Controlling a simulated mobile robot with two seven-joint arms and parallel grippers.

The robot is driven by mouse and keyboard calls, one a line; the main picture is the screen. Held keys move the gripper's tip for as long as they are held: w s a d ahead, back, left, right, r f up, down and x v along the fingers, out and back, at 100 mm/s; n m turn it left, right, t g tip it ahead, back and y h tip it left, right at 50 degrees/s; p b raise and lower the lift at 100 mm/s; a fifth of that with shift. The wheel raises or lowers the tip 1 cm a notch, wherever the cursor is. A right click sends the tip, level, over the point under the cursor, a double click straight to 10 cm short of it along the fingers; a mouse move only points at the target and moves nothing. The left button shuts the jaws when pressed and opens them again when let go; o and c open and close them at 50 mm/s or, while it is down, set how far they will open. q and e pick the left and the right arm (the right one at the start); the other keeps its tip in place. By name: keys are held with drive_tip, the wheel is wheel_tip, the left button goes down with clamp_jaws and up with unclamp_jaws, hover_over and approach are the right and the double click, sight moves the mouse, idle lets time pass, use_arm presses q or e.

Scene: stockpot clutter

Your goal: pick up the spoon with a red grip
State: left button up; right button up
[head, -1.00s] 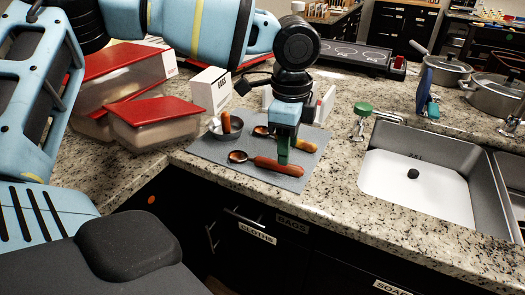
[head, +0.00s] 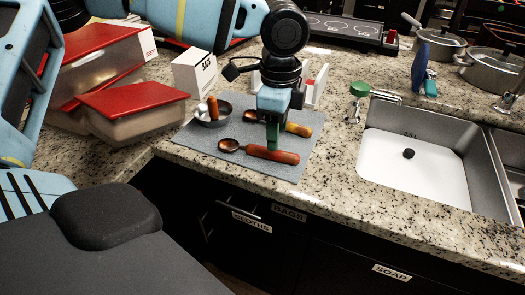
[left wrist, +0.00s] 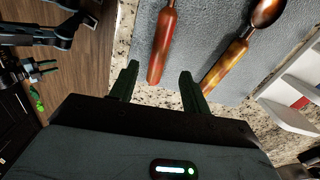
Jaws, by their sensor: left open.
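The spoon with a red grip (head: 282,156) lies on a grey mat (head: 293,175), its copper-coloured bowl to the left. My left gripper (head: 272,145) is above its handle and hides a little of it. In the left wrist view my open gripper (left wrist: 157,82) has the end of the red grip (left wrist: 160,48) showing between its fingertips. The handle is not clamped. A second spoon with a yellow-orange grip (head: 299,130) lies just behind, and right of the red one in the left wrist view (left wrist: 222,66). What seems my right gripper (left wrist: 40,80) shows small at the left wrist view's left edge.
A metal bowl (head: 222,118) holding an orange-handled utensil (head: 212,107) stands on the mat's left. Red-lidded containers (head: 135,97) and a white box (head: 194,72) stand further left. A sink (head: 409,153) lies to the right. The mat's near edge is clear.

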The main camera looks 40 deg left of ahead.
use_arm(q)
drive_tip(key=shift+s+f, duration=0.15)
drive_tip(key=shift+f, duration=2.4)
clamp_jaws()
drive_tip(key=shift+r, duration=0.1)
wheel_tip(320, 180, up, 18)
drive_tip(key=p, duration=0.1)
